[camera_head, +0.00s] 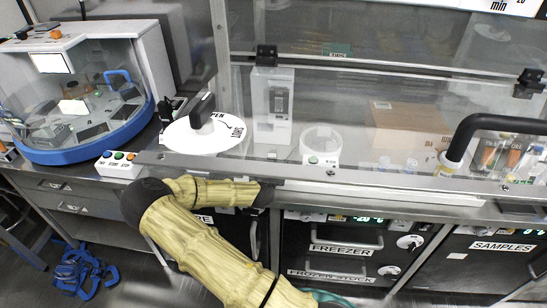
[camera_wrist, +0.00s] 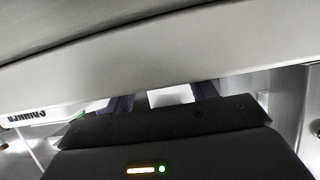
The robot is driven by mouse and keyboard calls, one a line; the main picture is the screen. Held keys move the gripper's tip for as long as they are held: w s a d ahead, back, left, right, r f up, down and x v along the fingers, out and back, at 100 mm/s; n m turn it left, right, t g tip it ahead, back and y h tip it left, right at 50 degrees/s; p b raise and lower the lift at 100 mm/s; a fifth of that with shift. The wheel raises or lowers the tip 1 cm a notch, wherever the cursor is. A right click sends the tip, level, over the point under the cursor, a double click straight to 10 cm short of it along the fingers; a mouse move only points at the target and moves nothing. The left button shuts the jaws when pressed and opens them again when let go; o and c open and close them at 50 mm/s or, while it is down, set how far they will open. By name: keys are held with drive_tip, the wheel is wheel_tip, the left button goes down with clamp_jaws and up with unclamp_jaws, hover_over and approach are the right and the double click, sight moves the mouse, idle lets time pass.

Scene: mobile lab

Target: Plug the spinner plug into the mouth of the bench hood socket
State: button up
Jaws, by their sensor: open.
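I cannot make out the spinner plug for certain in either view. The bench hood (camera_head: 330,62) has a clear front sash and stands at the back of the bench. Its socket is not clearly identifiable; a small black fitting (camera_head: 168,110) sits at its left end, too small to name. My sleeved arm bends toward the bench front, and its end is hidden at the bench edge in the head view. In the wrist view my gripper (camera_wrist: 163,97) is open, with two dark fingers apart. A small white patch shows between them, which I cannot identify. A broad pale surface crosses above them.
A domed machine with a blue rim (camera_head: 105,146) stands at the left, beside a button box (camera_head: 119,165). Blue coils (camera_head: 84,270) lie on the floor. Freezer drawers (camera_head: 335,250) are below the bench.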

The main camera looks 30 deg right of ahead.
drive_tip(key=shift+w+a, duration=0.1)
drive_tip(key=shift+a, duration=0.05)
drive_tip(key=c, duration=1.1)
drive_tip(key=shift+r, duration=0.1)
wheel_tip(320, 180, up, 10)
drive_tip(key=shift+f, duration=0.1)
idle(0.6)
